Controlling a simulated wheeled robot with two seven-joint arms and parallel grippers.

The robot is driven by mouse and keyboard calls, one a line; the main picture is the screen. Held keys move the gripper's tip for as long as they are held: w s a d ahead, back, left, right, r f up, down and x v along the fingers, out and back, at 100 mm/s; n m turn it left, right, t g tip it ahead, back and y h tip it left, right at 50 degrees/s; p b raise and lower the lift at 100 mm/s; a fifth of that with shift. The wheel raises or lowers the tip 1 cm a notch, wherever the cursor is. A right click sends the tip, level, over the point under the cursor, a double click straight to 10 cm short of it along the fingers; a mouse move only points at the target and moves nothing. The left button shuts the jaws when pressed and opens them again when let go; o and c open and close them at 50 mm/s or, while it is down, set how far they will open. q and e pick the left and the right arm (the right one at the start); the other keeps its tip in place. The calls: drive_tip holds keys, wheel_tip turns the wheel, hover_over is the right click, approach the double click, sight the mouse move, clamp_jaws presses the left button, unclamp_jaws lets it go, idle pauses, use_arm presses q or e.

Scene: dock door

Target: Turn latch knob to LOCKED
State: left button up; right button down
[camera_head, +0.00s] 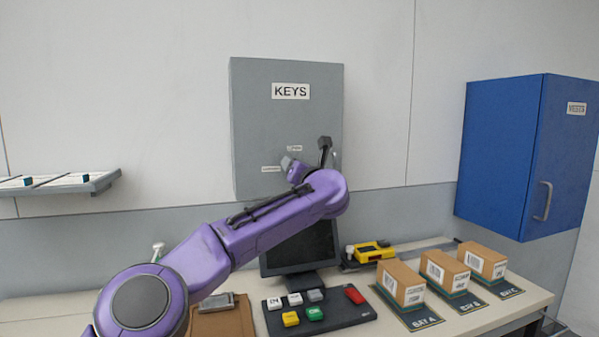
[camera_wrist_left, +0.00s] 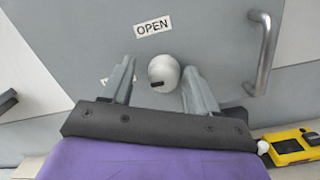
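The latch knob (camera_wrist_left: 164,72) is round and white, on the grey KEYS cabinet door (camera_wrist_left: 215,50). A short dark mark shows on its lower left. An OPEN label (camera_wrist_left: 153,26) is above the knob; a second label (camera_wrist_left: 107,80) at left is mostly hidden behind a finger. My left gripper (camera_wrist_left: 160,68) is open, one finger on each side of the knob. A gap shows on the left; the right finger is very close, contact unclear. In the head view my left gripper (camera_head: 308,154) is at the lower part of the KEYS cabinet (camera_head: 255,110), hiding the knob. My right gripper is out of view.
A metal handle (camera_wrist_left: 265,50) is right of the knob. Below the cabinet are a dark monitor (camera_head: 300,250), a button panel (camera_head: 335,312) and a yellow device (camera_head: 372,251). Several boxes stand at right under a blue cabinet (camera_head: 500,150). A shelf (camera_head: 60,186) is at left.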

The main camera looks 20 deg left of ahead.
use_arm(q)
drive_tip(key=shift+w+f, duration=0.1)
drive_tip(key=shift+f, duration=0.15)
drive_tip(key=r+b+v, duration=0.1)
drive_tip(key=b+v, duration=0.4)
drive_tip(key=v, duration=0.5)
drive_tip(key=shift+s+d+f+b, duration=0.2)
drive_tip(key=shift+d+f+b, duration=0.1)
drive_tip(key=shift+f, duration=0.1)
drive_tip(key=shift+a, duration=0.1)
